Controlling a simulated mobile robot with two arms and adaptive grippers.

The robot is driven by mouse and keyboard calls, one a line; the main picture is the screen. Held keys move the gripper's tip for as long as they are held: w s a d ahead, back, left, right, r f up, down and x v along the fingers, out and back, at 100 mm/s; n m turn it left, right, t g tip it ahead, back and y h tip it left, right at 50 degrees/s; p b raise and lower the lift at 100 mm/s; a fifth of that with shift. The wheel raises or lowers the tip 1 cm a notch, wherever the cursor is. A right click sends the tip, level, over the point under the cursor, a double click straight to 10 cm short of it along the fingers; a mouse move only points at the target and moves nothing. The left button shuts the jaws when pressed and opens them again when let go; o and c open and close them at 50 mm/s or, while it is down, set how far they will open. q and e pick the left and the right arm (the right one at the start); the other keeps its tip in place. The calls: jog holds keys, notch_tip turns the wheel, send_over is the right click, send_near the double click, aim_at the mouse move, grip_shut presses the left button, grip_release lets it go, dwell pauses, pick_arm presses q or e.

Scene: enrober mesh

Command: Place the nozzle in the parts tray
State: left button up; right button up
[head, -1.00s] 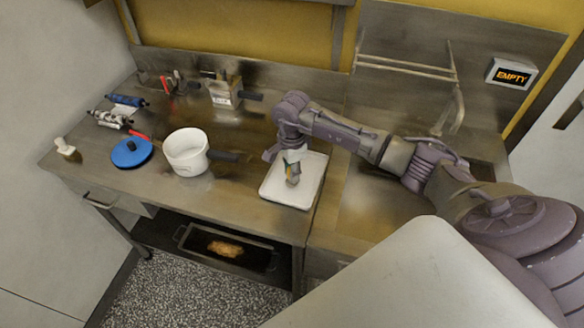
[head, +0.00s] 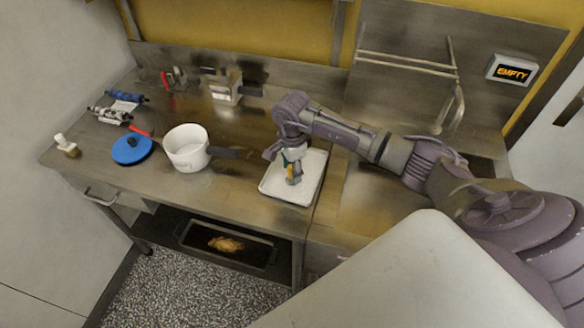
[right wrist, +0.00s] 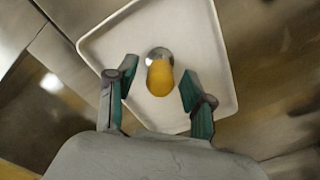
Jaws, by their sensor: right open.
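The nozzle (right wrist: 160,76) shows in the right wrist view as a yellow rounded body with a silvery metal end. It is over the white parts tray (right wrist: 222,50), between the two fingers of my right gripper (right wrist: 159,80). A gap shows on each side of it, so the fingers are open. I cannot tell whether it rests on the tray floor. In the head view my right gripper (head: 294,178) points down over the white tray (head: 309,194) and mostly hides the nozzle. My left gripper is not in view.
A white pot (head: 186,150) with a dark handle, a blue lid (head: 131,149) and a metal box (head: 225,88) stand on the steel counter left of the tray. A lower shelf holds a dark pan (head: 264,250). A sign (head: 511,70) reads EMPTY.

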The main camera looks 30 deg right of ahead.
jog(key=shift+w+r+b, duration=0.1)
jog(key=shift+r+b, duration=0.25)
jog(key=shift+r, duration=0.15)
notch_tip(320, 180, up, 11)
jog(key=b, duration=0.2)
jog(key=shift+b, duration=0.35)
